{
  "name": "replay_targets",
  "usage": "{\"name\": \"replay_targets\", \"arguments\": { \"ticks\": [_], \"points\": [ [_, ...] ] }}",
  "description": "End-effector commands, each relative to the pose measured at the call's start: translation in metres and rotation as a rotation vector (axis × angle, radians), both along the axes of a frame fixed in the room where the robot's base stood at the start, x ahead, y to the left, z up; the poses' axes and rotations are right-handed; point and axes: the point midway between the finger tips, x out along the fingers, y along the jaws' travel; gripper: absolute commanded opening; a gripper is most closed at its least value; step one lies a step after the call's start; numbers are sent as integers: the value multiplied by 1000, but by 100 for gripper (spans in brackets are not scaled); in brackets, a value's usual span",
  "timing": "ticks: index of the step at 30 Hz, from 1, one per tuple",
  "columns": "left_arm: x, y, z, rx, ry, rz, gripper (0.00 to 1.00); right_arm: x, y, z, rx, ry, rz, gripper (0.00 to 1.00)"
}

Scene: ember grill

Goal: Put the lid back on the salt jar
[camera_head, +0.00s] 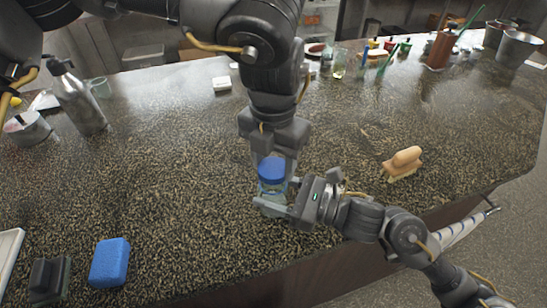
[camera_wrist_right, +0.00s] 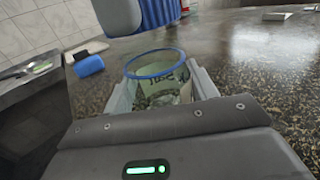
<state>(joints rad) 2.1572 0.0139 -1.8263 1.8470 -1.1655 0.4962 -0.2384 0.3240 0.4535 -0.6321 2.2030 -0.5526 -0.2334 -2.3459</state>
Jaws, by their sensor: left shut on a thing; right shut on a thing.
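The salt jar (camera_head: 270,188) is a clear glass jar near the middle front of the counter. In the right wrist view the jar (camera_wrist_right: 165,88) has an open top with a blue rim and some lettering on its side. My right gripper (camera_head: 276,196) is shut around the jar from the right. My left gripper (camera_head: 273,157) points down above it, shut on the blue lid (camera_head: 271,169). In the right wrist view the lid (camera_wrist_right: 118,14) hangs above the jar, apart from its rim and somewhat to the left. The jar's base is partly hidden by my right gripper.
A wooden-handled brush (camera_head: 404,162) lies to the right. A blue sponge (camera_head: 110,262) and a dark block (camera_head: 48,278) lie at the front left. A metal bottle (camera_head: 78,100) stands at the left. Several cups and utensils line the back. The counter around the jar is clear.

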Motion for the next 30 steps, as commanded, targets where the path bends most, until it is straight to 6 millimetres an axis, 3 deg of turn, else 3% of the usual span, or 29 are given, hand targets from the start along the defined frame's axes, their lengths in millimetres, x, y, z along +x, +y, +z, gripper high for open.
{"name": "replay_targets", "arguments": {
  "ticks": [6,30],
  "points": [
    [0,0,-12,0,1,0,31,0,0,0,0,0,1,17],
    [0,0,-17,1,1,1,31,0,0,0,-1,0,1,17]
  ]
}}
